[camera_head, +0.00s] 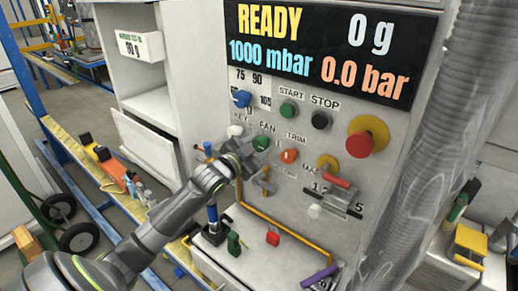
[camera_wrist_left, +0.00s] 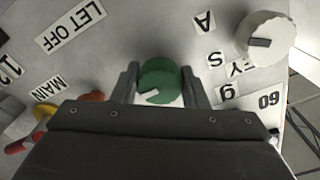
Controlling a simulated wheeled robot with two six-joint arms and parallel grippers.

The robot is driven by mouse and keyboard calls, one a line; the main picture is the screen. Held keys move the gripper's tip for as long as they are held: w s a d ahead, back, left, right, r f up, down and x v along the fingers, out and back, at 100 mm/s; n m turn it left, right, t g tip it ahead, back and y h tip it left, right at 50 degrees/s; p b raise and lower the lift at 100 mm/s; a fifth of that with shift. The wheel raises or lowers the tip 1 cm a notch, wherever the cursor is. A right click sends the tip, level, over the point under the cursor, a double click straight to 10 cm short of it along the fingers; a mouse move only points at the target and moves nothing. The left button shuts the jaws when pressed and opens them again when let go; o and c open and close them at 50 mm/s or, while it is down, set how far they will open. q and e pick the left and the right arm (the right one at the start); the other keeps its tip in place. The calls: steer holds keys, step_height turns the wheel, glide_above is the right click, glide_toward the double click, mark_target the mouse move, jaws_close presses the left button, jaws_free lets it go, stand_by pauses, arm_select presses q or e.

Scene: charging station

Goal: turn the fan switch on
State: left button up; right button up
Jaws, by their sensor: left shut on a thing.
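The fan switch is a round green knob (camera_head: 261,142) under the FAN label on the grey panel. My left gripper (camera_head: 247,152) reaches it from the lower left in the head view. In the left wrist view the green knob (camera_wrist_left: 158,78) sits between the two dark fingers, which are shut on its sides. A white pointer mark on the knob points to the lower left in that view. The gripper hides part of the panel around the knob. My right gripper is not seen.
An orange trim knob (camera_head: 289,156) is close at the right. A white key knob (camera_head: 235,131) is at the left. A red emergency button (camera_head: 360,144) and a red-handled main switch (camera_head: 338,181) stick out. A thick ribbed hose (camera_head: 440,130) hangs at the right.

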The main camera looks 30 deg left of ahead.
arm_select(q)
steer(key=shift+f+m, duration=0.1)
steer(key=shift+m, duration=0.2)
steer(key=o, duration=1)
steer(key=shift+c, duration=0.2)
steer(key=shift+s+a, duration=0.1)
steer(key=shift+s, duration=0.5)
steer(key=s+a+p, duration=0.1)
steer(key=s, duration=1.5)
steer(key=shift+s+p, duration=0.15)
steer(key=shift+p, duration=0.25)
steer(key=shift+a, duration=0.15)
